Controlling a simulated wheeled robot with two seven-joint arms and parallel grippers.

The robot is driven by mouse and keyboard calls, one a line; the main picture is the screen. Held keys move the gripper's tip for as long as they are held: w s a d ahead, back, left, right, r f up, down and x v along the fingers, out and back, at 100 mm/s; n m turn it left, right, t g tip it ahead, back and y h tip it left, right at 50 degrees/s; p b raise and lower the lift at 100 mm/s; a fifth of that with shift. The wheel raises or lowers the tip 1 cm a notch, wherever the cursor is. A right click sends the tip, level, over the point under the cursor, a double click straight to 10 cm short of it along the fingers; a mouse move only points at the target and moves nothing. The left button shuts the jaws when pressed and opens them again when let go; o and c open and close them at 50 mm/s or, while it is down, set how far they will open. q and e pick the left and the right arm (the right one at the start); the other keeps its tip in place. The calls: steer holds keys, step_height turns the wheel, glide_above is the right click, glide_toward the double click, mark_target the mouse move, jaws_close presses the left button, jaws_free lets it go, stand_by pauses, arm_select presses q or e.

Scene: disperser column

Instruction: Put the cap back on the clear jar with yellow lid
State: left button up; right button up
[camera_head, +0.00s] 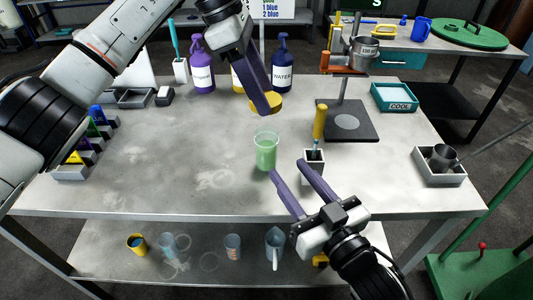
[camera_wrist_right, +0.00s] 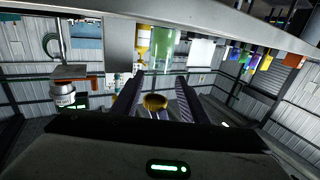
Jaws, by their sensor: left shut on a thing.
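The clear jar (camera_head: 265,150) stands upright and uncapped on the grey table, with green contents. It also shows in the right wrist view (camera_wrist_right: 162,50), which is upside down. My left gripper (camera_head: 265,102) is shut on the yellow lid (camera_head: 266,104) and holds it above and slightly behind the jar, apart from its rim. The lid also shows between the right fingers in the wrist view (camera_wrist_right: 155,102). My right gripper (camera_head: 288,169) is open and empty in front of and to the right of the jar. The inside of the lid is hard to make out.
A yellow-handled tool stands in a small holder (camera_head: 314,160) close to the right of the jar. A stand with a dark base (camera_head: 348,122) is behind it. Bottles (camera_head: 203,70) line the back. The table left of the jar is clear.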

mark_target(272, 148)
steer(key=x, duration=1)
jaws_close()
arm_select(q)
steer(key=shift+f, duration=2.5)
steer(key=shift+f, duration=0.9)
steer(key=shift+f, duration=0.55)
